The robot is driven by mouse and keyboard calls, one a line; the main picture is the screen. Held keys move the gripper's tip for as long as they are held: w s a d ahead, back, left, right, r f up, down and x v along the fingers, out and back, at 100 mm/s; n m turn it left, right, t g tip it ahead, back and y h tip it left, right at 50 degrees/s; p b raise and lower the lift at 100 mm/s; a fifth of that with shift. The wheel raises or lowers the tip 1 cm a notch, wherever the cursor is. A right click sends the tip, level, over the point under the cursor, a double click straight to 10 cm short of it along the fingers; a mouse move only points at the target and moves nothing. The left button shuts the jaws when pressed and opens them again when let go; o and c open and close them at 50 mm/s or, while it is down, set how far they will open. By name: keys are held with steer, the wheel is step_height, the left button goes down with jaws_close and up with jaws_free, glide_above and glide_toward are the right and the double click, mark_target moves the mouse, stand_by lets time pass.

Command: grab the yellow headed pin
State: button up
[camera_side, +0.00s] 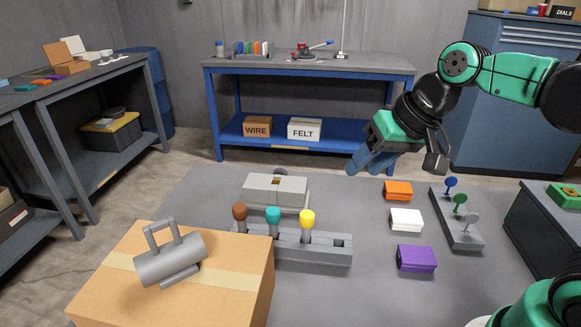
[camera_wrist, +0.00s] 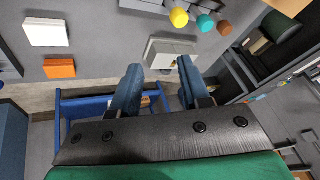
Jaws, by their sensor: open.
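The yellow headed pin (camera_side: 307,222) stands upright in a grey slotted rack (camera_side: 338,250) on the grey table. A teal headed pin (camera_side: 273,219) and a brown headed pin (camera_side: 240,213) stand in a row to its left. In the wrist view the yellow head (camera_wrist: 179,18) is at the top, with the teal head (camera_wrist: 205,24) and brown head (camera_wrist: 225,28) to its right. My gripper (camera_side: 358,168) is open and empty, with blue fingers, above the far side of the table and well apart from the pins. Its fingers (camera_wrist: 160,75) also show in the wrist view.
A grey block with a square hole (camera_side: 275,190) lies behind the rack. A cardboard box (camera_side: 220,265) with a grey handled object (camera_side: 172,258) stands front left. Orange (camera_side: 398,190), white (camera_side: 406,219) and purple (camera_side: 416,258) blocks and a knobbed strip (camera_side: 462,225) lie right.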

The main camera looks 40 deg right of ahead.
steer(key=m, duration=0.2)
steer(key=m+g+y, duration=0.5)
steer(key=m+y, duration=0.6)
steer(key=m, duration=0.1)
glide_above(313, 213)
steer(key=d, duration=0.3)
steer(key=shift+m+g+y, duration=0.3)
steer(key=shift+m+y, duration=0.1)
steer(key=shift+y, duration=0.2)
steer(key=f, duration=1.1)
steer(key=shift+w+a, duration=0.15)
steer(key=shift+w, duration=0.05)
steer(key=shift+x, duration=2.75)
jaws_close()
